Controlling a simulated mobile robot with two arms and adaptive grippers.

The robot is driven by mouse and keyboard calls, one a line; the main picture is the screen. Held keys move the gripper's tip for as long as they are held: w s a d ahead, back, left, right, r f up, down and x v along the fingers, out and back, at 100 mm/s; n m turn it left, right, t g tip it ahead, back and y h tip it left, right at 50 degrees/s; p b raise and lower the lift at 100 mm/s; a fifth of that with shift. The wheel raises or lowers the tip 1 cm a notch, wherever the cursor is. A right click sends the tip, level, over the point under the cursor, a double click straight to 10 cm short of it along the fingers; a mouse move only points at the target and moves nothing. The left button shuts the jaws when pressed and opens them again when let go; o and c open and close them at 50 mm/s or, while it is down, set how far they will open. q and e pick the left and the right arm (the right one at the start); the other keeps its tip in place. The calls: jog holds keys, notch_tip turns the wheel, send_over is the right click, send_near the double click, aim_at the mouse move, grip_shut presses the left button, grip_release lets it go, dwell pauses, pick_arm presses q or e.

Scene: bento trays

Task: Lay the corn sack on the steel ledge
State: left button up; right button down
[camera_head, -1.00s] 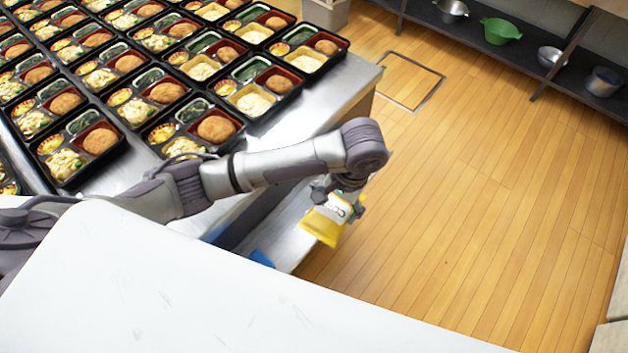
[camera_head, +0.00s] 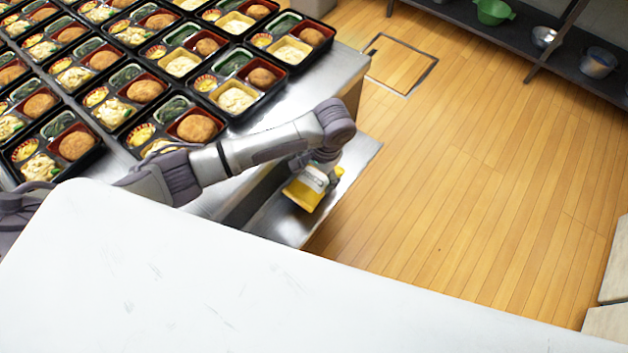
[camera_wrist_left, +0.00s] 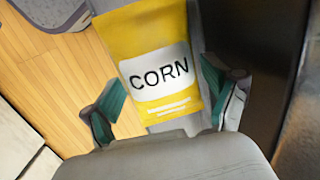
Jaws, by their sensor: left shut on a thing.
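The corn sack (camera_head: 305,191) is yellow with a white label. It hangs under my left gripper (camera_head: 321,174) in the head view, in front of the steel ledge (camera_head: 352,165), a low shelf beside the steel counter. In the left wrist view, the sack (camera_wrist_left: 148,50) reads CORN and lies between the two green-padded fingers of my left gripper (camera_wrist_left: 160,106). The gripper is shut on the sack. Whether the sack touches the ledge cannot be told. My right gripper is not in view.
Rows of filled bento trays (camera_head: 262,84) cover the steel counter (camera_head: 335,72) above the ledge. A white surface (camera_head: 200,270) fills the foreground. A dark shelf (camera_head: 555,62) with bowls stands at the back right. The wooden floor (camera_head: 450,190) is clear.

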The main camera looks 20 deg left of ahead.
aim_at(314, 183)
pick_arm(q)
jog(key=shift+f, duration=2)
jog(key=o, duration=1.2)
jog(key=shift+f, duration=0.1)
jog(key=shift+o, duration=0.2)
jog(key=r, duration=0.4)
jog(key=d+r, duration=0.1)
jog(key=r, duration=0.3)
jog(key=d+r, duration=0.1)
jog(key=r, duration=0.3)
jog(key=shift+w, duration=0.25)
